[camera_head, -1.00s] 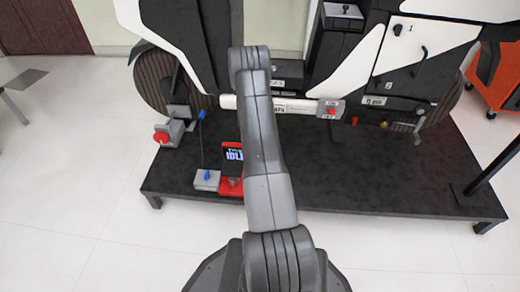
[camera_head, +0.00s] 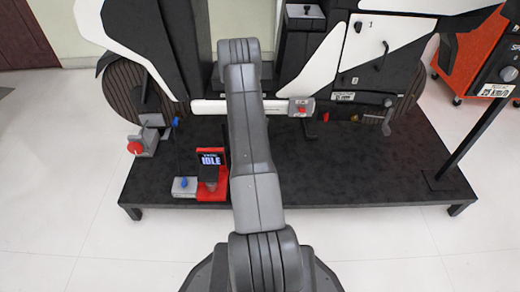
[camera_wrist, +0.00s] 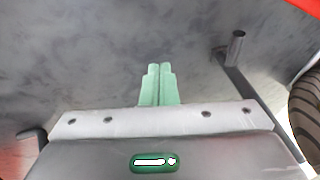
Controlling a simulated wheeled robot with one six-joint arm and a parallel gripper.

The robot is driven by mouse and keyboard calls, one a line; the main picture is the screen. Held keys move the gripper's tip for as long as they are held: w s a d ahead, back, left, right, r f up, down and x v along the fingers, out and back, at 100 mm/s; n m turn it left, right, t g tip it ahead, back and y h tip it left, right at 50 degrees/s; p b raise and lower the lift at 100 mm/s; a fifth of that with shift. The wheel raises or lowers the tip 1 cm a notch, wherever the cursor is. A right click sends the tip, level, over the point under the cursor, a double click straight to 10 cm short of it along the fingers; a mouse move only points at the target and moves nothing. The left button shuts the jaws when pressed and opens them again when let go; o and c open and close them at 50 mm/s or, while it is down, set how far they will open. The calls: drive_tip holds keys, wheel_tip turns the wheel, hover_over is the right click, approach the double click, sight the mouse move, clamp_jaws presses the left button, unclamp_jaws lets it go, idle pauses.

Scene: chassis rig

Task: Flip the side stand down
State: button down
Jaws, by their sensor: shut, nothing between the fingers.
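What looks like the side stand, a grey metal bar with a short peg, hangs by the right wheel in the head view (camera_head: 386,122). In the wrist view a grey bar (camera_wrist: 250,93) with a round tube on its end runs along the right, beside a ribbed wheel; it appears to be the same stand. My gripper (camera_wrist: 158,67) shows its green fingers shut together and empty, left of the bar and apart from it. In the head view my gripper is hidden behind my arm.
The rig stands on a black platform (camera_head: 300,185). A red unit with an IDLE screen (camera_head: 211,170), a grey box with a blue knob (camera_head: 184,187) and a red-knobbed clamp (camera_head: 143,143) are at left. A black post (camera_head: 475,135) rises at right.

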drive_tip(key=d, duration=0.1)
drive_tip(key=s+d, duration=0.1)
drive_tip(key=d, duration=0.1)
drive_tip(key=d+r, duration=0.1)
drive_tip(key=shift+s+d, duration=0.15)
drive_tip(key=shift+d, duration=0.2)
drive_tip(key=shift+a, duration=0.1)
